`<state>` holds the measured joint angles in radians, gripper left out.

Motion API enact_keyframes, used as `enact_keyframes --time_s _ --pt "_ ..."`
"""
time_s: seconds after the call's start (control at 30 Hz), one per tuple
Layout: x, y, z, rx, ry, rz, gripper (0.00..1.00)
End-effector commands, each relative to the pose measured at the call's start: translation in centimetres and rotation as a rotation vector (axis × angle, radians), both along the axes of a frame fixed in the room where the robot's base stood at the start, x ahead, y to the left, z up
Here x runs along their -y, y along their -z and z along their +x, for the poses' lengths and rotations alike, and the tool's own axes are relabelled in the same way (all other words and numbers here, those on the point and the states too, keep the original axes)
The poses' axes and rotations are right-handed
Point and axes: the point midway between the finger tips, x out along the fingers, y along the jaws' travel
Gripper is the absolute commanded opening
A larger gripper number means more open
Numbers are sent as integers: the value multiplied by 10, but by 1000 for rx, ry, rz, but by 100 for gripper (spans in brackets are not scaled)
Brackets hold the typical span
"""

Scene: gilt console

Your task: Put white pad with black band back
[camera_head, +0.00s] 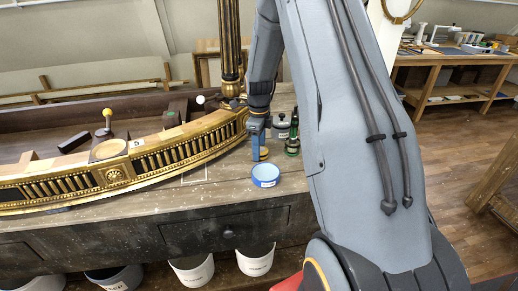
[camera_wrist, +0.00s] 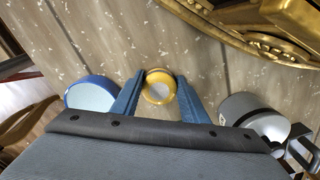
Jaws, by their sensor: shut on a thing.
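My gripper (camera_wrist: 158,100) has its blue fingers on either side of a round piece with a yellow rim and a pale grey middle (camera_wrist: 159,88), and is shut on it. In the head view my gripper (camera_head: 259,149) points down over the worktop, with the yellow piece (camera_head: 263,154) low between its fingers. I cannot make out a black band on this piece, and the fingers hide its sides. Whether the held piece touches the worktop is unclear.
A blue-rimmed tub (camera_head: 265,176) stands close in front of my gripper. The curved gilt console piece (camera_head: 150,160) lies left. The worktop (camera_head: 225,185) is bare in front.

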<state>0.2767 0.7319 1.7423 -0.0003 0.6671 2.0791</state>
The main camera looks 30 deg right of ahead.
Motion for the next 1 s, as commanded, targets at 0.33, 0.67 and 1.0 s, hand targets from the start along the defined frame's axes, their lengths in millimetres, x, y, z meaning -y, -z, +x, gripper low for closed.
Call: enact_keyframes --time_s 0.33,0.67,1.0 --pt "0 1 0 0 0 0 59" --pt "0 -20 1 3 0 -1 59" --pt "1 -86 2 4 0 -1 59"
